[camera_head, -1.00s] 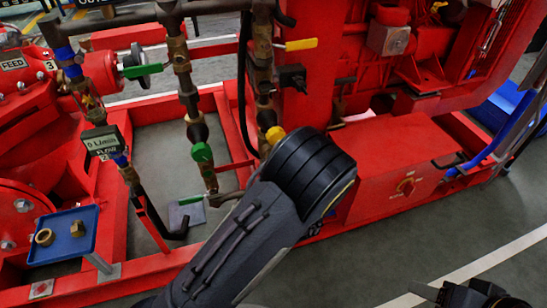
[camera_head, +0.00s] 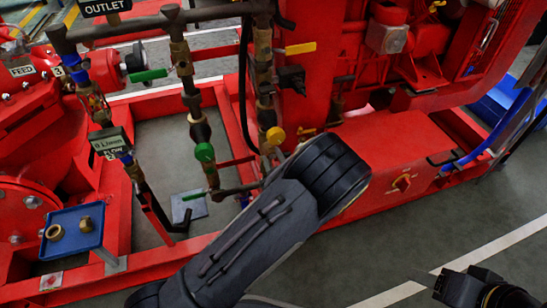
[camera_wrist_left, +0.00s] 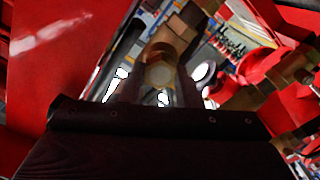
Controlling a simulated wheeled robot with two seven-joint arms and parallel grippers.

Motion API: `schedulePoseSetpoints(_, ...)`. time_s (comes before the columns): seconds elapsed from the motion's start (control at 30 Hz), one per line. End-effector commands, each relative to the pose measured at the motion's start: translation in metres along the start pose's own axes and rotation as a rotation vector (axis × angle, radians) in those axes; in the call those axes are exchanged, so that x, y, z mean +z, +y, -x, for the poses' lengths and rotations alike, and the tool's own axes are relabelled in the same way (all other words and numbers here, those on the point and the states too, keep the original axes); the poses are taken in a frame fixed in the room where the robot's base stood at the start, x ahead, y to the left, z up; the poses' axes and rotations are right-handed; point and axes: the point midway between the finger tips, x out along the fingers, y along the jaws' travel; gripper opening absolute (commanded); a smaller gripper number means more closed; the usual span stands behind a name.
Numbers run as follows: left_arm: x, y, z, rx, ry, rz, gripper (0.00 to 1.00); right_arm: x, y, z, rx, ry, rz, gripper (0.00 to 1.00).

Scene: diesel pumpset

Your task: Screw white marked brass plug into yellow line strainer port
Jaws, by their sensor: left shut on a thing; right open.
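My left gripper (camera_wrist_left: 160,88) is shut on a brass plug (camera_wrist_left: 160,70), whose hexagonal end faces the left wrist camera. No white mark is clear on it. In the head view my left arm's thick dark wrist hides this gripper and the plug. A yellow round part (camera_head: 275,136), seemingly on the yellow line strainer, sits on a vertical brass line just above and left of that wrist. The port is not clearly seen, and I cannot tell whether the plug touches it. My right gripper (camera_head: 485,290) is open at the bottom right, away from the pumpset and partly cut off.
A blue tray (camera_head: 71,249) at left holds a brass ring (camera_head: 54,232) and another brass fitting (camera_head: 85,224). A green-marked pipe line (camera_head: 204,152) and a red engine frame (camera_head: 385,165) stand close around my left arm.

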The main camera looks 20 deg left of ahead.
Motion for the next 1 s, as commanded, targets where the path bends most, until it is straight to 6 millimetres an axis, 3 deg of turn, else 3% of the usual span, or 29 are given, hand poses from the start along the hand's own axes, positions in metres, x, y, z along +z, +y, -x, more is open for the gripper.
schedulePoseSetpoints(0.03,0.004,0.004,0.002,0.012,-0.011,0.003,0.0,0.0,0.0,0.0,0.0,0.0,0.0,0.55)
schedulePoseSetpoints(0.07,0.004,0.004,0.002,0.012,-0.011,0.003,0.3,0.0,0.0,0.0,0.0,0.0,0.0,0.55)
schedulePoseSetpoints(0.27,0.003,0.003,0.001,0.008,-0.008,0.002,0.54,0.0,0.0,0.0,0.0,0.0,0.0,0.55)
schedulePoseSetpoints(0.57,0.001,0.002,0.004,0.004,-0.006,0.001,0.54,-0.001,-0.001,0.001,0.0,0.0,0.0,0.55)
schedulePoseSetpoints(1.0,0.001,0.004,0.069,0.008,-0.009,0.0,0.54,-0.011,-0.01,0.021,0.0,0.0,0.0,0.55)
